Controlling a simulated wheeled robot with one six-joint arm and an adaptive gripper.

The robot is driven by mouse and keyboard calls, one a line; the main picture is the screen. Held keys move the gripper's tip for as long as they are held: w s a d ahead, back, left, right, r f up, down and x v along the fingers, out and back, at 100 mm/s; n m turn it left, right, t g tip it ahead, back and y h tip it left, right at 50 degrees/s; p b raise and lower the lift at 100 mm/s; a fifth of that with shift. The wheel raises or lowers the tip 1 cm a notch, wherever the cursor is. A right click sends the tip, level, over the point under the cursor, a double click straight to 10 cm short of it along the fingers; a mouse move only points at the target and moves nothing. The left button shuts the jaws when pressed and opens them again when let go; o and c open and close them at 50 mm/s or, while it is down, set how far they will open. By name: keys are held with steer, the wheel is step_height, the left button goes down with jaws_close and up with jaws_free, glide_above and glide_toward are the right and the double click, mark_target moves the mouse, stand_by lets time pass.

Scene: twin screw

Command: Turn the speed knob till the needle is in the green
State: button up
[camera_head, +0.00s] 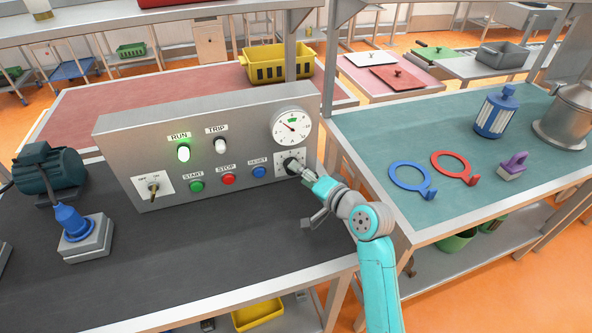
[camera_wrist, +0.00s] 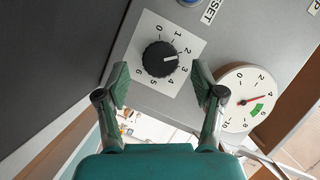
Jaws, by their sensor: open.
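The black speed knob (camera_wrist: 160,59) sits on a white plate numbered 0 to 6 in the wrist view. Its white mark points between 2 and 3. In the head view the knob (camera_head: 292,165) is at the panel's lower right, partly hidden by my gripper (camera_head: 302,170). In the wrist view my gripper (camera_wrist: 160,76) is open, its fingers on either side of the knob, with no clear contact. The round gauge (camera_wrist: 248,98) has a red needle near 4, outside the green band near 6. The gauge (camera_head: 291,128) is above the knob in the head view.
The grey panel (camera_head: 120,140) carries a lit green RUN lamp (camera_head: 183,154), a TRIP lamp (camera_head: 221,146), START, STOP and RESET buttons and a toggle switch (camera_head: 153,188). The RESET button (camera_head: 260,172) is left of the knob.

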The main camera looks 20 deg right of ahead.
steer(key=v, duration=0.8)
steer(key=shift+s+d, duration=0.1)
steer(key=shift+s, duration=0.15)
